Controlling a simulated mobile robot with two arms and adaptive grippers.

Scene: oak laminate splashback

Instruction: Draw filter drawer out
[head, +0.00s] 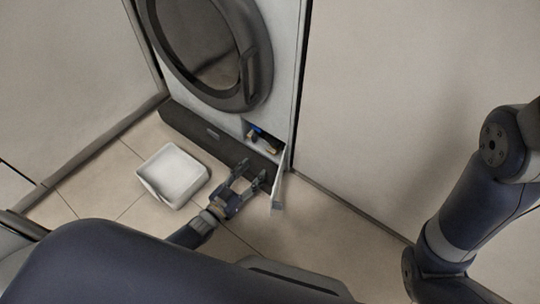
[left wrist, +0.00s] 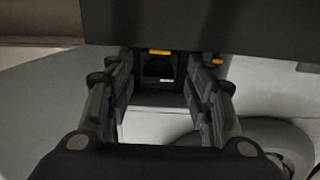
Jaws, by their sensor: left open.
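The filter drawer shows as blue and yellowish parts (head: 262,137) inside a small open recess at the lower right of the white washing machine (head: 283,60). The recess flap (head: 279,182) stands swung open on the right. My left gripper (head: 254,176) is open and empty, low in front of the dark plinth, below the recess and left of the flap. In the left wrist view, the two open fingers (left wrist: 160,85) stand either side of a dark opening with an orange strip; I cannot tell exactly which part this is. My right gripper is out of view.
A white square tub (head: 160,186) stands on the tiled floor left of my left gripper. The dark plinth (head: 190,133) runs under the machine. A pale wall panel (head: 375,120) rises to the right. Floor near the flap is clear.

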